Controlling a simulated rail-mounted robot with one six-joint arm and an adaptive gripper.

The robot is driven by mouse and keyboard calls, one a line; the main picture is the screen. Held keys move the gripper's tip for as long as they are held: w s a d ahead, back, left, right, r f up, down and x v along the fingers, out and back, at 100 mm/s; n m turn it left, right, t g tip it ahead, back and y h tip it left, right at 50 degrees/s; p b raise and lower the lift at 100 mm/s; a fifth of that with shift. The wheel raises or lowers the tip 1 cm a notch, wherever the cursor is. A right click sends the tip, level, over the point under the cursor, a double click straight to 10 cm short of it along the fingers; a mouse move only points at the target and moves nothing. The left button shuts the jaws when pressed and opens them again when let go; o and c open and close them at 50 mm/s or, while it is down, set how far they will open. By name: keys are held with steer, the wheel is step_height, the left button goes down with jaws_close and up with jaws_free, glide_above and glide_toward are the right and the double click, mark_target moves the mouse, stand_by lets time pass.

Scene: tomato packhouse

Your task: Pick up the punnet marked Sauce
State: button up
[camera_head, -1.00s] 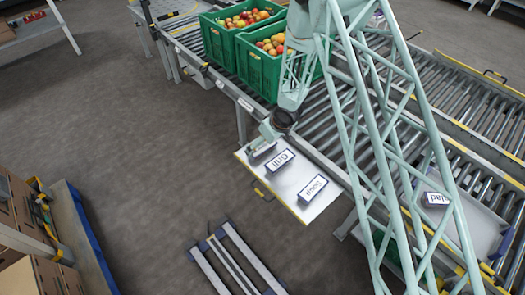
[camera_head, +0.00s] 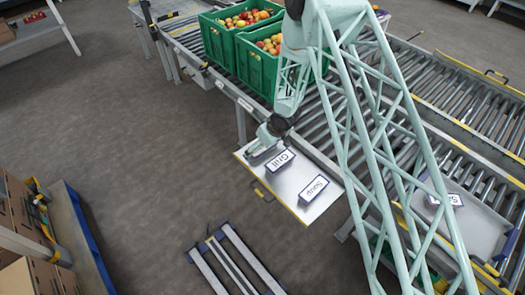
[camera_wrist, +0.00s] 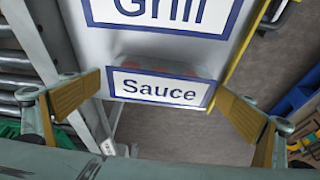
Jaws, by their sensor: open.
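The punnet marked Sauce (camera_wrist: 160,88) shows its white, blue-edged label in the wrist view, with reddish contents just behind it. It is at the edge of a pale shelf (camera_head: 299,207), beside the punnet marked Grill (camera_head: 279,161). My gripper (camera_wrist: 158,92) is open. Its yellow-padded fingers are at the left and right of the Sauce label, with no clear grip on it. In the head view my gripper is low over the shelf's upper left end, and the Sauce punnet is mostly hidden there.
A punnet marked Soup (camera_head: 314,188) stands on the same shelf. Green crates of tomatoes (camera_head: 258,69) stand on the roller conveyor (camera_head: 334,135) behind. Another labelled punnet (camera_head: 446,201) is at right, partly behind my arm.

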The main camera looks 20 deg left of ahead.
steer(key=shift+c, duration=0.7)
steer(key=c, duration=0.8)
steer(key=shift+r+p, duration=2.2)
steer(key=shift+r, duration=2.8)
